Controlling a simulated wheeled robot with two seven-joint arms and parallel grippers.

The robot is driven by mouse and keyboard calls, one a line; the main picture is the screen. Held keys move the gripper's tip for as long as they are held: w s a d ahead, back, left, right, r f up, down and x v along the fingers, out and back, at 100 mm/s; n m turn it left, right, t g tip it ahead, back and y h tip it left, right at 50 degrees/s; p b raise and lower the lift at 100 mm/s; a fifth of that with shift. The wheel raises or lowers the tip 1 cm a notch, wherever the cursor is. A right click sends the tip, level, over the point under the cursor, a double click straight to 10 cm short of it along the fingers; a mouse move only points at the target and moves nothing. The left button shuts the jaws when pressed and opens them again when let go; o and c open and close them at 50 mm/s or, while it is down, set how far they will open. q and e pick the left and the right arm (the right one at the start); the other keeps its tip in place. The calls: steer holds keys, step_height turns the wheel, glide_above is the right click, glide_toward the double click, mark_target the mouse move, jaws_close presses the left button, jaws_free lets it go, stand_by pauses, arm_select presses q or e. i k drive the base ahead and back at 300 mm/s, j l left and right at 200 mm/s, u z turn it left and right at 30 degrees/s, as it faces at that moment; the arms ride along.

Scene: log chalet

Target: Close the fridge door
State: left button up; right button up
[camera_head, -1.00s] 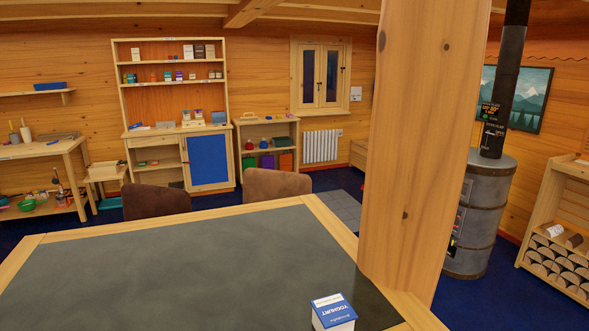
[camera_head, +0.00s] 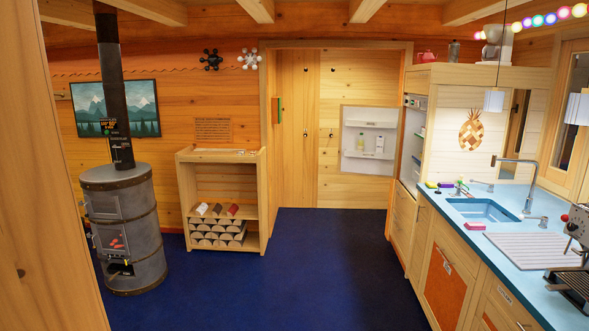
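The fridge door (camera_head: 369,142) stands open at the back of the room, right of centre. Neither of my grippers shows in the head view, and nothing of mine is near the door.
Blue floor (camera_head: 310,255) lies clear towards the door. A counter (camera_head: 478,212) with a sink runs along the right. A log rack (camera_head: 221,200) and a round metal stove (camera_head: 124,230) stand left. A wooden post (camera_head: 40,180) fills the left edge.

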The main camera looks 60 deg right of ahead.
mark_target(374, 120)
steer(key=i+l+z, duration=0.2)
steer(key=l, duration=0.2)
steer(key=i+l+z, duration=0.15)
steer(key=l, duration=0.25)
steer(key=i+l+z, duration=0.2)
steer(key=l, duration=0.2)
steer(key=i+l+z, duration=0.2)
steer(key=l, duration=0.15)
steer(key=i+l+z, duration=0.65)
steer(key=i+z, duration=0.15)
steer(key=i, duration=0.15)
steer(key=i+l+z, duration=0.1)
steer(key=i+z, duration=0.3)
steer(key=i, duration=5)
steer(key=i+j+z, duration=0.2)
steer(key=i+z, duration=0.3)
steer(key=i+j+z, duration=0.8)
steer(key=z, duration=0.2)
steer(key=i+j+z, duration=0.15)
steer(key=z, duration=0.3)
steer(key=i+j+z, duration=0.1)
steer(key=j+z, duration=0.35)
steer(key=i+j+z, duration=0.1)
steer(key=j+z, duration=0.2)
steer(key=z, duration=0.15)
steer(key=j+z, duration=1.15)
steer(key=j, duration=0.1)
